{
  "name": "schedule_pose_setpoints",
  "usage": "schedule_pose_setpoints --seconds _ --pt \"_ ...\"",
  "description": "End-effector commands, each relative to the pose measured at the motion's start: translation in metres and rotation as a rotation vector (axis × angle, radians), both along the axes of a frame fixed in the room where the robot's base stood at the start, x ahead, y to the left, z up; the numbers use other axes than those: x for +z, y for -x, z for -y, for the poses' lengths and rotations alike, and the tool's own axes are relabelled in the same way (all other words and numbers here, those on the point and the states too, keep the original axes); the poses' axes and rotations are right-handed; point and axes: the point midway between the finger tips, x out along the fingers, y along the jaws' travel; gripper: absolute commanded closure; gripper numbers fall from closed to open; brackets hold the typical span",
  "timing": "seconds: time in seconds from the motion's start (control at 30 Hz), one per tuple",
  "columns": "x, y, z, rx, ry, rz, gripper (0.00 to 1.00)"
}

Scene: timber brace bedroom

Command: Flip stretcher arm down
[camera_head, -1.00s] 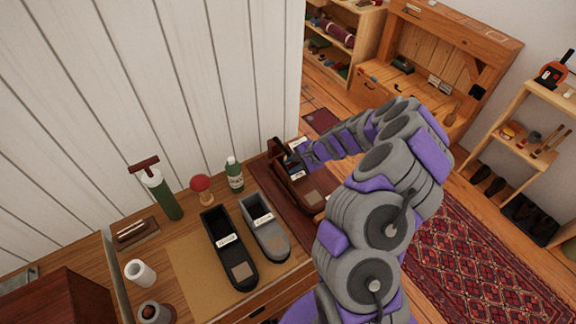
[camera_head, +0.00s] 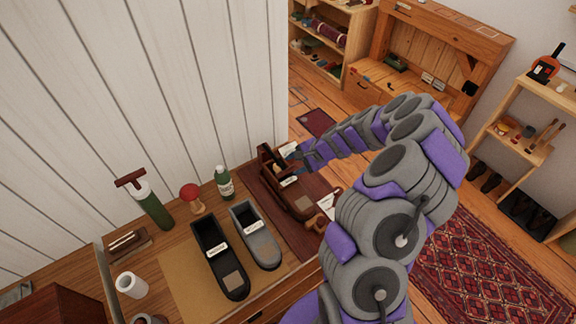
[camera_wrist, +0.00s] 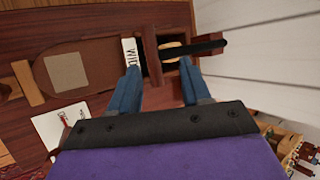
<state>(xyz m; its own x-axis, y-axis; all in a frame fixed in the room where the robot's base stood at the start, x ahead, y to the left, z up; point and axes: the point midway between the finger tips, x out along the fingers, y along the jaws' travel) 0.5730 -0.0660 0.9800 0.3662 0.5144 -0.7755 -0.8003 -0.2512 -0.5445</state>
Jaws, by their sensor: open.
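The brown wooden stretcher (camera_head: 300,203) lies at the right end of the bench, with a shoe-shaped bed and a white label. In the wrist view its brown bed (camera_wrist: 95,72) and a label reading "WIDE" (camera_wrist: 130,52) show left of centre. A dark bar (camera_wrist: 196,47), which looks like the stretcher's arm, crosses above the right finger, with a pale wooden piece at its left end. My gripper (camera_wrist: 160,68) is open, its two blue fingers apart over the label end of the stretcher. In the head view my gripper (camera_head: 298,158) is at the stretcher's far end; contact cannot be told.
A black shoe-shaped form (camera_head: 219,262) and a grey one (camera_head: 256,236) lie left of the stretcher. A green bottle (camera_head: 223,184), a red-topped mushroom shape (camera_head: 191,196) and a green cylinder (camera_head: 152,208) stand behind them. A white plank wall (camera_head: 150,80) rises behind the bench.

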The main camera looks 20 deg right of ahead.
Motion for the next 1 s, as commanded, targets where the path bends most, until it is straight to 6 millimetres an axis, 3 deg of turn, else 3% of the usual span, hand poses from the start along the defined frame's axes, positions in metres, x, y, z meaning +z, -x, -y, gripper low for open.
schedule_pose_setpoints --seconds 0.1,0.5,0.7,1.0 --pt "0.025 0.01 0.01 -0.001 0.005 0.004 0.53" --pt "0.087 0.041 0.048 0.006 0.005 -0.001 0.53" --pt "0.1 0.048 0.06 0.006 0.002 -0.003 0.53" --pt "0.103 0.05 0.056 0.009 0.005 -0.003 0.53"
